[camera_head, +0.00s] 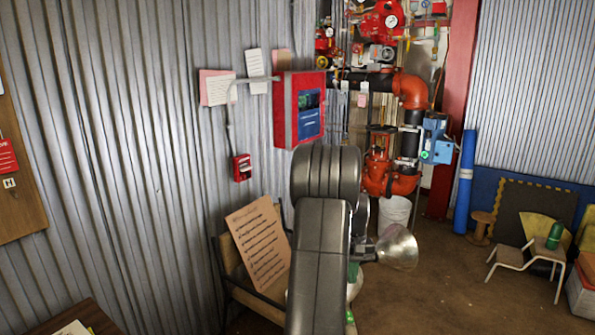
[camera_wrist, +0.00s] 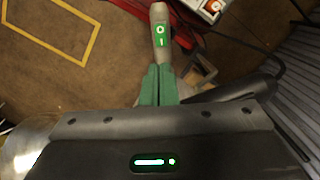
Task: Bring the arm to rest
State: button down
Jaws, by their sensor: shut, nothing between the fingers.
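My arm (camera_head: 322,225) rises through the middle of the head view, its dark links bent. In the wrist view, my gripper (camera_wrist: 158,70) has its two green fingers together, with nothing between them. A pale grey piece with a green O/I label (camera_wrist: 160,28) shows just beyond the fingertips; I cannot tell how far off it is. In the head view the gripper is mostly hidden behind my arm. A silver cone (camera_head: 398,248) shows beside the arm on the right.
A tilted brown board with paper (camera_head: 260,243) stands left of my arm, near the corrugated wall. Red valves and pipes (camera_head: 388,170) are behind, with a white bucket (camera_head: 395,212) below. Brown floor (camera_head: 450,290) is open between.

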jog(key=f, duration=0.4)
jog(key=s+f, duration=0.1)
jog(key=f, duration=0.1)
jog(key=shift+b, duration=0.3)
jog(key=shift+s+d+f+t+b, duration=0.1)
jog(key=shift+s+f+t+b, duration=0.2)
jog(key=shift+t+b, duration=0.25)
jog(key=shift+s+f+t+b, duration=0.25)
jog(key=shift+t+b, duration=0.15)
jog(key=shift+t, duration=0.25)
jog(key=shift+s+f+t+b, duration=0.2)
jog(key=shift+s+t+b, duration=0.15)
jog(key=shift+t+b, duration=0.15)
notch_tip(320, 180, up, 10)
jog(key=s+p, duration=0.1)
jog(key=p, duration=0.1)
jog(key=shift+m+g, duration=0.3)
jog(key=shift+g, duration=0.1)
jog(key=f, duration=0.3)
jog(key=w+f, duration=0.1)
jog(key=f, duration=0.6)
jog(key=shift+w+f+b, duration=0.2)
jog(key=shift+w+b, duration=0.15)
jog(key=shift+s+r+t+b, duration=0.2)
jog(key=shift+t+b, duration=0.2)
jog(key=shift+b, duration=0.6)
jog(key=shift+r, duration=0.1)
